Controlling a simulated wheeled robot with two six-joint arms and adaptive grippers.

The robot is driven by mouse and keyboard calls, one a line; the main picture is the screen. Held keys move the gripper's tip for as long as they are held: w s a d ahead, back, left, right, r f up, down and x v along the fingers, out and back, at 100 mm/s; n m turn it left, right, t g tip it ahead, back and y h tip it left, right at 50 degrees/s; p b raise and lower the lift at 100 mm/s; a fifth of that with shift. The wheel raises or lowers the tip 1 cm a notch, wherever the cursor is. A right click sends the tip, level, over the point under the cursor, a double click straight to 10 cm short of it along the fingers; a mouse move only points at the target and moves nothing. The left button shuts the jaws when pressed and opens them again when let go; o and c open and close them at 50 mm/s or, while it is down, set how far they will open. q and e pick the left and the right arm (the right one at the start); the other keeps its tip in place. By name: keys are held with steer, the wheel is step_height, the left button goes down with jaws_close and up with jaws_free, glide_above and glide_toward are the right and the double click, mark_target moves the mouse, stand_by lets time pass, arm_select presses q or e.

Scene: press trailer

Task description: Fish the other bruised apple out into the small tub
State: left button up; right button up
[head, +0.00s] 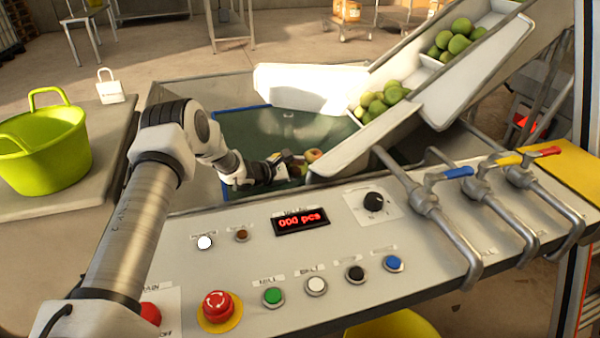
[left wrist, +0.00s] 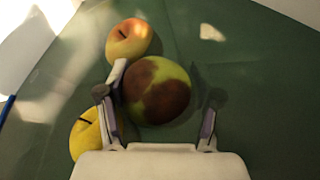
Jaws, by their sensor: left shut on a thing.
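The bruised apple (left wrist: 157,90), green with large brown patches, sits between the fingers of my left gripper (left wrist: 157,112) in the left wrist view. That gripper is shut on it, low over the dark green bed of the basin (head: 285,130). In the head view my left gripper (head: 280,166) reaches into the basin and mostly hides the apple. A red-yellow apple (left wrist: 129,40) and a yellow apple (left wrist: 84,135) lie close by, the yellow one partly behind a finger. A lime-green tub (head: 45,160) with handles stands on the left table. My right gripper is not in view.
A white chute (head: 440,90) with several green apples slopes down to the basin's right side. The control panel (head: 330,255) with buttons, an emergency stop (head: 218,307) and valve pipes lies in front.

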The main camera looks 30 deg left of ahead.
mark_target(301, 162)
arm_select(q)
step_height(301, 162, up, 10)
steer(key=shift+f+p, duration=0.15)
steer(key=shift+p, duration=0.55)
